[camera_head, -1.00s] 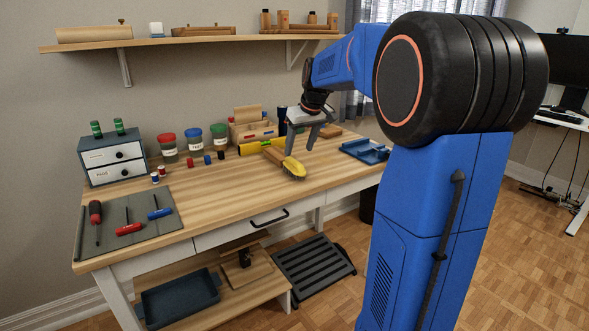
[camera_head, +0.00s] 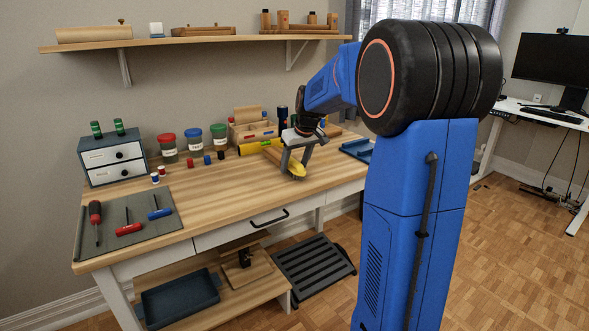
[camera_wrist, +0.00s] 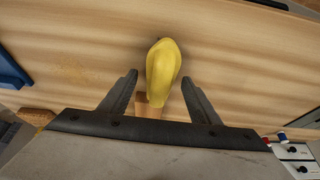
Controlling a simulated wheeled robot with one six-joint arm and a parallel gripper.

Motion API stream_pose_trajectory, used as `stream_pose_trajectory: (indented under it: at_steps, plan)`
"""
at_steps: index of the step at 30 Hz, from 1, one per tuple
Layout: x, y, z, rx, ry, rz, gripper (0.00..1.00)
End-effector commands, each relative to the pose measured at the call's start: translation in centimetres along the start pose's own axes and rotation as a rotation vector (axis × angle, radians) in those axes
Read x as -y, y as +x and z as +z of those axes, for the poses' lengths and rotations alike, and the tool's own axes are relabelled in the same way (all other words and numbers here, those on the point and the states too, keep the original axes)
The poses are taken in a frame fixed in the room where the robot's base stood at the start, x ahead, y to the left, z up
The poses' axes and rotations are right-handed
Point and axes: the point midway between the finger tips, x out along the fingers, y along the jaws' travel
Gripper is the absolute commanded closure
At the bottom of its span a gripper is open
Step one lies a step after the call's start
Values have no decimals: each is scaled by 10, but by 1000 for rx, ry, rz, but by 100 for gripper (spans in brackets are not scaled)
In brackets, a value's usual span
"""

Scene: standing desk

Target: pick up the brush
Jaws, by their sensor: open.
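The brush lies on the wooden desk (camera_head: 215,205). Its yellow rounded end (camera_head: 298,170) points toward the front edge, and its wooden part runs back under my gripper. In the wrist view the yellow end of the brush (camera_wrist: 163,70) lies ahead of the fingertips, with a bit of wooden part (camera_wrist: 146,106) between the fingers. My gripper (camera_head: 293,168) is open, with one finger on each side of the brush; it also shows in the wrist view (camera_wrist: 160,80). Whether the fingers touch the brush or desk, I cannot tell. My gripper hides much of the wooden part.
A yellow level-like bar (camera_head: 255,147) lies just behind the brush. A blue tray (camera_head: 358,149) is to the right. Jars with red, blue and green lids (camera_head: 193,140) stand at the back. A grey mat (camera_head: 130,222) holds screwdrivers. The front middle of the desk is clear.

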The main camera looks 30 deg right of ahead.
Motion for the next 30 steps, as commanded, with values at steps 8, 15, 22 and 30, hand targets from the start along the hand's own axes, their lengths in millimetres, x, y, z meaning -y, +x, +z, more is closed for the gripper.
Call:
stream_pose_trajectory:
  at_steps: [8,15,22,30]
  plan:
    - [0,0,0,0,0,0,90]
    - [0,-1,0,-1,0,0,91]
    - [0,-22,-9,-4,0,1,91]
    - [0,-67,-28,-3,-1,1,91]
